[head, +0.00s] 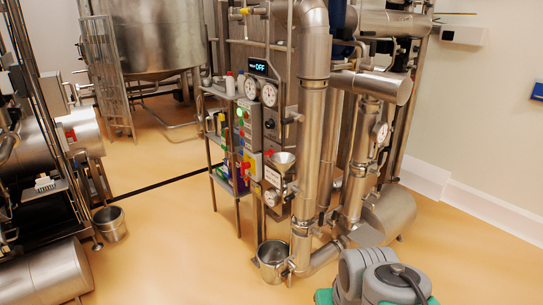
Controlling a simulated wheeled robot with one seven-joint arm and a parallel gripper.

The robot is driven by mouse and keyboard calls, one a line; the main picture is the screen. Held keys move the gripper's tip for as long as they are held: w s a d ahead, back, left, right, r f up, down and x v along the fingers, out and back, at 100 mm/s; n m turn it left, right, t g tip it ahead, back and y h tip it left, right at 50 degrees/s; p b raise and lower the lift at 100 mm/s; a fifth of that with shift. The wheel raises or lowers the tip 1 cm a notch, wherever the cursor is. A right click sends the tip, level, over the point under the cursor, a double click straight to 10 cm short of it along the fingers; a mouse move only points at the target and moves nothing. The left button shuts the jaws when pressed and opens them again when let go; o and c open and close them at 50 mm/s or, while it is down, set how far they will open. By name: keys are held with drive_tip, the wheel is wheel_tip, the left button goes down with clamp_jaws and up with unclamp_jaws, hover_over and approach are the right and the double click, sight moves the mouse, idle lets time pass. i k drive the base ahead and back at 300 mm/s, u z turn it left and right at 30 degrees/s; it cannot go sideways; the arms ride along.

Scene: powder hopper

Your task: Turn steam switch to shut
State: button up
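The control panel stands on the machine in the middle of the head view. It has a dark display (260,67) reading "OFF" and two round white gauges (269,95) below it. Under these are a grey box (246,118) with small coloured controls and a yellow box (252,164) with red knobs. A dark-handled valve or knob (291,117) sits to the right of the grey box. I cannot tell which control is the steam switch or how it is set; the labels are too small. My gripper is not in view; only grey and teal parts of my arm show at the bottom right.
Thick steel pipes (313,120) rise right of the panel. A metal bucket (272,262) stands at its foot. A shelf with bottles (230,84) is on its left. Another bucket (110,222) stands near the left machinery. The orange floor (170,245) in front is clear.

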sight(269, 153)
drive_tip(key=u, duration=0.15)
drive_tip(key=i, duration=0.3)
drive_tip(key=u, duration=0.85)
drive_tip(key=i, duration=1.3)
drive_tip(key=u, duration=0.55)
drive_tip(key=i, duration=0.65)
drive_tip(key=z, duration=0.1)
